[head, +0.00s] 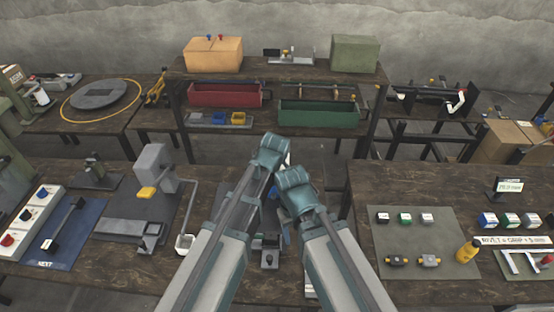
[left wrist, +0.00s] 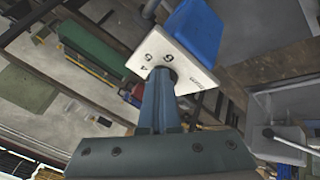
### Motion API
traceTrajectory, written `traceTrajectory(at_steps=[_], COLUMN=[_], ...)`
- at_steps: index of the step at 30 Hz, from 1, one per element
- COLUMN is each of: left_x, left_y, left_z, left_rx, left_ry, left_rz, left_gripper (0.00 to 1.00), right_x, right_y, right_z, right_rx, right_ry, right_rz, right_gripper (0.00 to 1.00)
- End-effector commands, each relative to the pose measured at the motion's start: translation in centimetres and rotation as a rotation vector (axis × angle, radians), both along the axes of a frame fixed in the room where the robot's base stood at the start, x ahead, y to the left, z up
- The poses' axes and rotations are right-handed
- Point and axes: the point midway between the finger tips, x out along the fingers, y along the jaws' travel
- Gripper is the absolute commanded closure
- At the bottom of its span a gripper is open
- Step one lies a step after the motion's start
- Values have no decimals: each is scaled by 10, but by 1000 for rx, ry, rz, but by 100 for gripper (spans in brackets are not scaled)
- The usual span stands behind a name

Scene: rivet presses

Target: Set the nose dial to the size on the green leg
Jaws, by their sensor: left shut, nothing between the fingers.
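In the left wrist view a tilted white plate (left wrist: 175,50) carries dark numerals, one of them a 4, and a small dark dial knob. My left gripper (left wrist: 163,76) is shut and empty, its fingertips at or just in front of the knob. I cannot tell whether they touch it. The fingers hide part of the knob and its pointer. In the head view my two arms cover the middle of the bench and hide the dial there. My right gripper's fingers do not show. I cannot make out a green leg.
A blue block (left wrist: 195,30) adjoins the plate. In the head view, a grey press with a yellow pad (head: 147,193) stands left of my arms. A grey mat (head: 425,242) with small blocks lies to the right. A shelf with red (head: 224,95) and green (head: 318,113) bins stands behind.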

Motion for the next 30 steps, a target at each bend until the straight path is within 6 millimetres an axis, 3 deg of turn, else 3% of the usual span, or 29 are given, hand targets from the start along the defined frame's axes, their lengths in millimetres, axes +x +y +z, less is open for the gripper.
traceTrajectory(at_steps=[30], left_x=[5], left_y=[7], left_z=[0], left_rx=[1], left_ry=[-1], left_rz=[1], left_gripper=[100], right_x=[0], right_y=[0], right_z=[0], right_rx=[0], right_ry=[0], right_rz=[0], right_gripper=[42])
